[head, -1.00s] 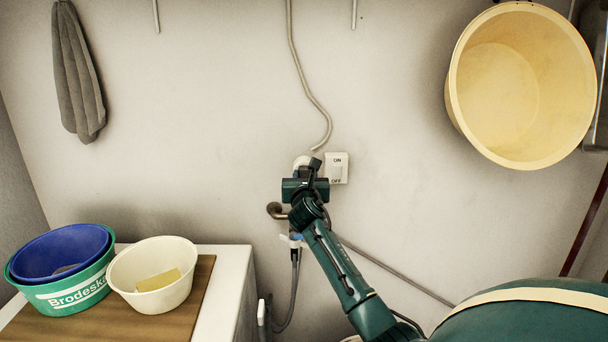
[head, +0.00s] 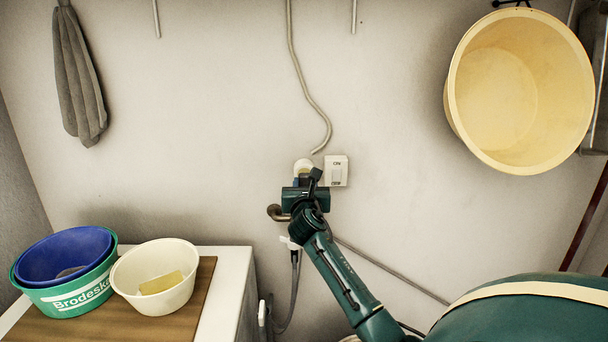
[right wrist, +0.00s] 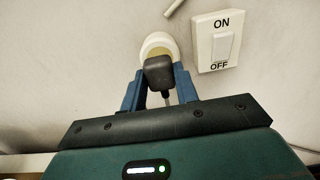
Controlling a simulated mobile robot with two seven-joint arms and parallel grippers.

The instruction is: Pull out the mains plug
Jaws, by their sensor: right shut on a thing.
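The mains plug (right wrist: 158,72) is a black block with a cord leading down from it, seen in the right wrist view. It sits in front of a round cream socket (right wrist: 157,42) on the wall, overlapping its lower part. I cannot tell whether its pins are in the socket. My right gripper (right wrist: 159,82) is shut on the plug, one blue finger on each side. In the head view the socket (head: 303,166) shows just above my right gripper (head: 304,181), which hides most of the plug. My left gripper is not in view.
An ON/OFF wall switch (head: 336,171) is close right of the socket. A bent pipe (head: 276,212) and a tap with a hose (head: 295,262) are below. A yellow tub (head: 520,90) hangs at right. Bowls (head: 155,275) stand on a board at lower left.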

